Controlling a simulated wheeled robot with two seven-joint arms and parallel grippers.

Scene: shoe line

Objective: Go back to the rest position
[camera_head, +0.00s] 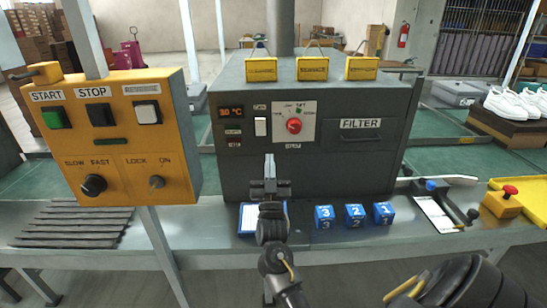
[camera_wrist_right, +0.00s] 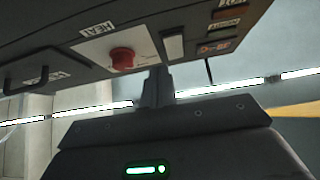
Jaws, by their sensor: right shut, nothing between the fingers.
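My right gripper (camera_head: 269,168) points up in front of the dark grey machine box (camera_head: 370,170), near the middle of the head view. Its fingers are closed together with nothing between them. In the right wrist view the shut fingers (camera_wrist_right: 157,88) stand just under the box's panel, close to the red knob. I cannot tell whether they touch the box. My left gripper is in neither view.
A yellow panel (camera_head: 120,165) with buttons stands at left. Blue numbered cubes (camera_head: 354,216) and a white sheet (camera_head: 437,217) lie on the grey bench (camera_head: 200,245). A red-button yellow box (camera_head: 505,201) stands at right. White shoes (camera_head: 512,105) sit behind.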

